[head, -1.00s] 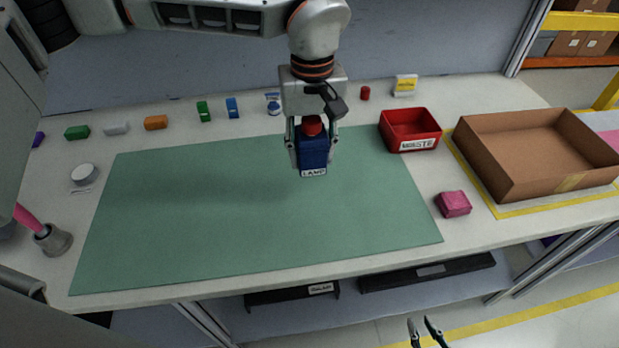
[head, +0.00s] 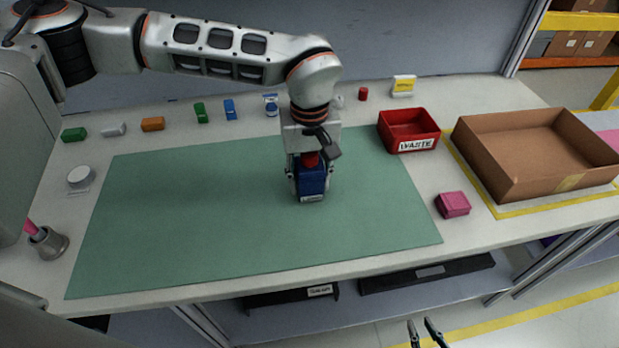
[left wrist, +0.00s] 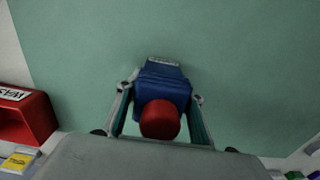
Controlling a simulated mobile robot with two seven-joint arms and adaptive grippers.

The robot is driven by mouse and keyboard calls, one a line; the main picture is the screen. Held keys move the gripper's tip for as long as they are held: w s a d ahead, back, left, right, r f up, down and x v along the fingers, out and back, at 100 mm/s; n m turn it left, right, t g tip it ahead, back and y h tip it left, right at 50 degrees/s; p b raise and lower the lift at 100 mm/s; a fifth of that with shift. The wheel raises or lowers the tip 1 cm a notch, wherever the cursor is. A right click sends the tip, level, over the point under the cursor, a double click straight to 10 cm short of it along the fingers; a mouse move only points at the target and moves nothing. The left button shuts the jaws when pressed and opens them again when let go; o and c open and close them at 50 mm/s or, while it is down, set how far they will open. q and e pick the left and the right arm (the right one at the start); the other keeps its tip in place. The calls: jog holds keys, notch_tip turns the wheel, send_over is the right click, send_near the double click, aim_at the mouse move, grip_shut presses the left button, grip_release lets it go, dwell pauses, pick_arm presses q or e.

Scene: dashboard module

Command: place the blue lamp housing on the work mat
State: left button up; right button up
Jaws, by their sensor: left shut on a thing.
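The blue lamp housing (head: 313,182) has a red top and a white label on its front. It is upright over the right half of the green work mat (head: 190,215). My left gripper (head: 308,188) is shut on the housing from above, with a finger on either side. In the left wrist view the blue housing (left wrist: 163,86) and its red top sit between the two fingers, with the mat behind. I cannot tell whether its base touches the mat. My right gripper (head: 426,334) shows at the bottom edge, fingertips apart and empty, clear of the table.
A red waste bin (head: 408,132) and a cardboard box (head: 535,155) stand right of the mat. A pink block (head: 453,204) lies near the mat's right edge. Several small coloured blocks line the back. A metal cup (head: 47,243) stands at left. Most of the mat is bare.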

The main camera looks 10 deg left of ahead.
pick_arm(q)
jog(key=o, duration=1.2)
jog(key=shift+f, duration=0.15)
notch_tip(320, 180, up, 12)
jog(key=shift+r+p, duration=0.2)
jog(key=shift+p, duration=0.1)
